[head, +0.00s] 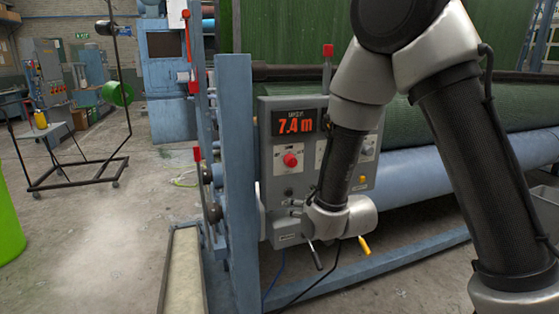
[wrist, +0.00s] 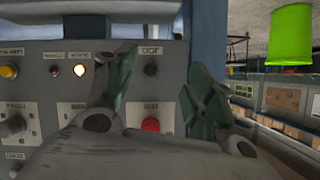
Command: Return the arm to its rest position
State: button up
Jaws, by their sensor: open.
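The panel (wrist: 45,100) fills the left and middle behind the fingers. I cannot tell whether a finger touches it.
The panel has a red display (head: 294,126) reading 7.4 m, a red knob (head: 291,160) and a yellow-handled lever (head: 364,246). A blue post (head: 238,180) stands left of it. A green turf roll (head: 430,125) lies behind. Open floor (head: 110,235) lies to the left.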

jog(key=s+d+f+n+g+h, duration=0.1)
jog(key=s+d+g, duration=0.3)
jog(key=s, duration=0.2)
jog(key=s+d+n+g+h, duration=0.1)
jog(key=s+d+g+h, duration=0.1)
jog(key=s+d+g, duration=0.35)
jog(key=s+d+r+m+t+h, duration=0.1)
jog(key=s+d+r+m+t, duration=0.1)
jog(key=s+d+r, duration=1.5)
jog(key=shift+s+d+r+m+h, duration=0.3)
jog(key=shift+r+m, duration=0.2)
jog(key=shift+r, duration=0.4)
